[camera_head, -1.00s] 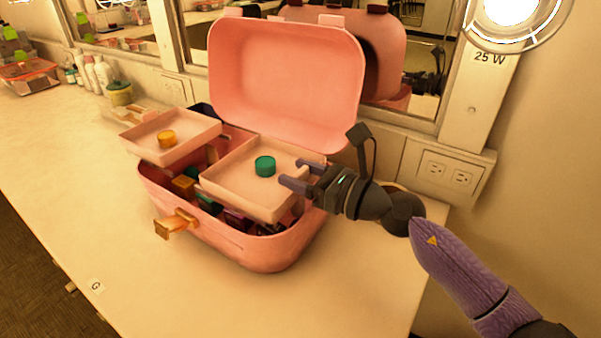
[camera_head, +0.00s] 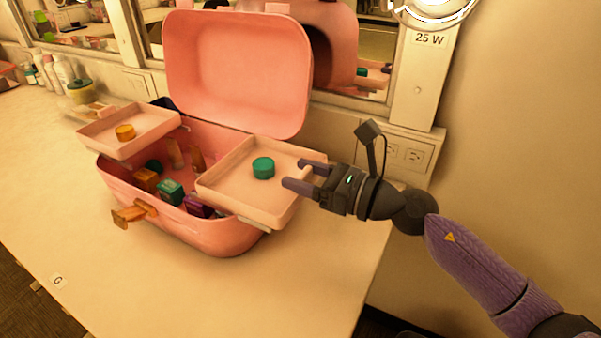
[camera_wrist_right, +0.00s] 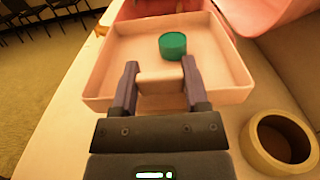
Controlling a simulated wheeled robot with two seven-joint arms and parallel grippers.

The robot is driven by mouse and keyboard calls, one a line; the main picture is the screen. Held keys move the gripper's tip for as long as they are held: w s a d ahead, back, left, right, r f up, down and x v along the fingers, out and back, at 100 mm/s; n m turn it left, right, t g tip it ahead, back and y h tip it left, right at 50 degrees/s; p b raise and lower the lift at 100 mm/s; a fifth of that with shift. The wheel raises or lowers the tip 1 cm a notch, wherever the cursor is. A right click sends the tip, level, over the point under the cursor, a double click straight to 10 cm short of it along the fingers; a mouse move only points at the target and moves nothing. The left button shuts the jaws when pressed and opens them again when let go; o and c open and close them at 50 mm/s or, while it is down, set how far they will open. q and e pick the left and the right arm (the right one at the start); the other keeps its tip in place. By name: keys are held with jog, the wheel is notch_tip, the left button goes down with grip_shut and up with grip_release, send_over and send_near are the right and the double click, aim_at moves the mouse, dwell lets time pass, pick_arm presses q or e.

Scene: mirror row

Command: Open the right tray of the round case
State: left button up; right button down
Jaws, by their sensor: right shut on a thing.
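The round pink case (camera_head: 180,231) stands on the counter with its lid (camera_head: 238,75) up. My right gripper (camera_head: 302,174) is shut on the right tray's outer edge. In the right wrist view the fingers (camera_wrist_right: 160,80) sit around a piece of that tray's near wall (camera_wrist_right: 112,62). My left gripper is not in view.
Small boxes, including a green one (camera_head: 170,191), lie inside the case. An orange latch (camera_head: 133,213) sticks out at its front. In the right wrist view a yellow round container (camera_wrist_right: 279,143) stands right of the tray. The front counter (camera_head: 200,295) is clear.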

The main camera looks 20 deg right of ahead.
jog(key=c, duration=0.5)
grip_release()
jog(key=shift+c, duration=0.2)
jog(key=o, duration=0.5)
jog(key=shift+c, duration=0.2)
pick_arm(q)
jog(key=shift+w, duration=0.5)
pick_arm(e)
jog(key=shift+s+d, duration=0.1)
jog(key=shift+d, duration=0.05)
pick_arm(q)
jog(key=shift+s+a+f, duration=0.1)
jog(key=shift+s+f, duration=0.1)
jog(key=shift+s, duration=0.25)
pick_arm(e)
jog(key=v, duration=0.9)
jog(key=shift+s+d, duration=0.15)
jog(key=shift+s, duration=0.05)
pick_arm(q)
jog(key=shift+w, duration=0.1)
